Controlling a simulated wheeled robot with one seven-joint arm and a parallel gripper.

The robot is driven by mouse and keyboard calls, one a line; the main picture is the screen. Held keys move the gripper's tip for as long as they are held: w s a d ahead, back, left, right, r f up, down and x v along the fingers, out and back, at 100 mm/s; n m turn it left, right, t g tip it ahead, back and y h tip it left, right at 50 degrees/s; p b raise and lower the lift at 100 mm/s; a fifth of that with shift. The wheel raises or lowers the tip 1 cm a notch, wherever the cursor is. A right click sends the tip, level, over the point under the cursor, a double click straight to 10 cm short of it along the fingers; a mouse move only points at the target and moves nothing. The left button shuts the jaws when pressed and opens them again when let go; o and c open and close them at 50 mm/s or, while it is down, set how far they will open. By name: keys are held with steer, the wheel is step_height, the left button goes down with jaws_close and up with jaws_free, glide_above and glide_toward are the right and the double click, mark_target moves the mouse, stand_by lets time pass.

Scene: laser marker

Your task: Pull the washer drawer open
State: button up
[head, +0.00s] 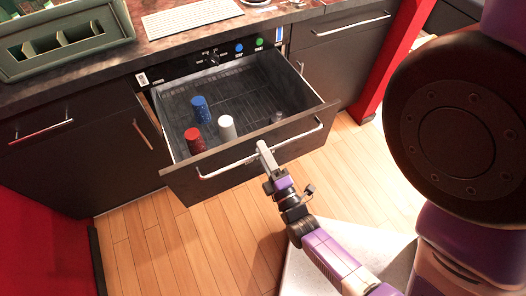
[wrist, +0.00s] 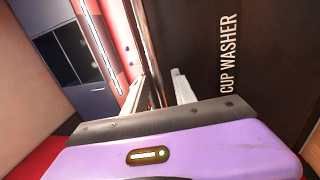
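The washer drawer (head: 187,181) is pulled out from the dark counter front, and its inside shows. Its front panel shows close up in the wrist view with the words "CUP WASHER" (wrist: 229,55). A long silver handle (head: 228,167) runs across the front; it also shows in the wrist view (wrist: 149,45). My gripper (head: 264,152) is at the handle, near its middle. In the wrist view my gripper (wrist: 160,90) has its fingers apart, with the handle bar between them. Whether either finger touches the bar I cannot tell.
Inside the drawer stand a blue cup (head: 201,109), a red cup (head: 194,140), a white cup (head: 227,127) and a dark item (head: 277,117). A green crate (head: 62,45) and a white slatted tray (head: 190,17) are on the counter. Wooden floor (head: 150,235) lies clear in front.

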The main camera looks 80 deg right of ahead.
steer(key=b+v, duration=0.1)
steer(key=v, duration=0.6)
steer(key=shift+s+a, duration=0.25)
steer(key=shift+a, duration=0.05)
steer(key=shift+f, duration=0.1)
stand_by(0.3)
steer(key=a+r+m+t+y+p, duration=0.1)
steer(key=a+r+m+y+p, duration=0.1)
steer(key=a+r+m+y, duration=0.6)
steer(key=s+a+r+y, duration=0.1)
steer(key=a+r+y, duration=0.6)
steer(key=r, duration=0.3)
steer(key=shift+a+t, duration=0.3)
steer(key=shift+a, duration=0.25)
